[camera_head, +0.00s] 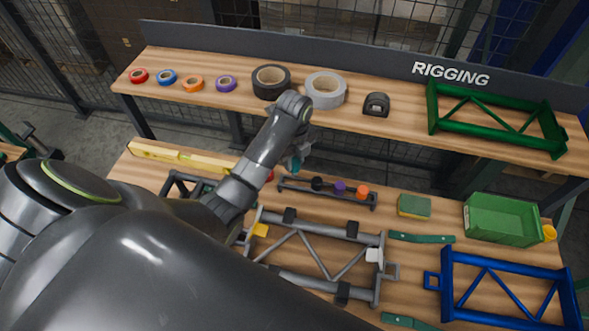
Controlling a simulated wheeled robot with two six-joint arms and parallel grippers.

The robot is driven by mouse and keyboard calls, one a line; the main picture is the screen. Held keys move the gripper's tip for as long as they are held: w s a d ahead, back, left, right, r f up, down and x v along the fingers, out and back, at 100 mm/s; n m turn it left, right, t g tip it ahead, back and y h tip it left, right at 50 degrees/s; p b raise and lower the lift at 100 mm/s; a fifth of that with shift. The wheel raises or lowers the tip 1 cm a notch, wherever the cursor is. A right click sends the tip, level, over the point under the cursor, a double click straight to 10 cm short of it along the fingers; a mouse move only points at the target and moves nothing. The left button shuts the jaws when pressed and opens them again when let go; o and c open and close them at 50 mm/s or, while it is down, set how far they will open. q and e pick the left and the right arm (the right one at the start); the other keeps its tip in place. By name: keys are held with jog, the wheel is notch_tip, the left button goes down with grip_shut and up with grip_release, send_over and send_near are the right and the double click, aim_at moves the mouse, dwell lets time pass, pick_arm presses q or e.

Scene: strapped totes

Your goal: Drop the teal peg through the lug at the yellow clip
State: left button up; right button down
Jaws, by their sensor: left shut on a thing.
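My left gripper (297,160) is above the back of the lower bench, shut on the teal peg (294,165), of which only a small part shows. The grey frame (322,231) lies on the bench nearer to me. The yellow clip (260,230) is at its far left corner, and a white clip (374,255) is at its right end. The lug at the yellow clip is mostly hidden behind my left arm. The peg is clearly apart from the frame, farther back. My right gripper is not in view.
A peg rack (348,200) holding black, purple and orange pegs stands just beyond the grey frame. A blue frame (505,266), green bin (502,218), sponge (414,206) and green straps (421,238) lie to the right. The upper shelf (400,127) carries tape rolls and a green frame.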

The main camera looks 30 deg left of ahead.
aim_at(294, 161)
pick_arm(q)
notch_tip(294, 161, up, 3)
jog(key=shift+r, duration=0.1)
notch_tip(294, 161, up, 2)
jog(key=p, duration=0.3)
jog(key=shift+r, duration=0.25)
jog(key=shift+r+p, duration=0.95)
jog(key=shift+r, duration=0.15)
jog(key=shift+f, duration=0.1)
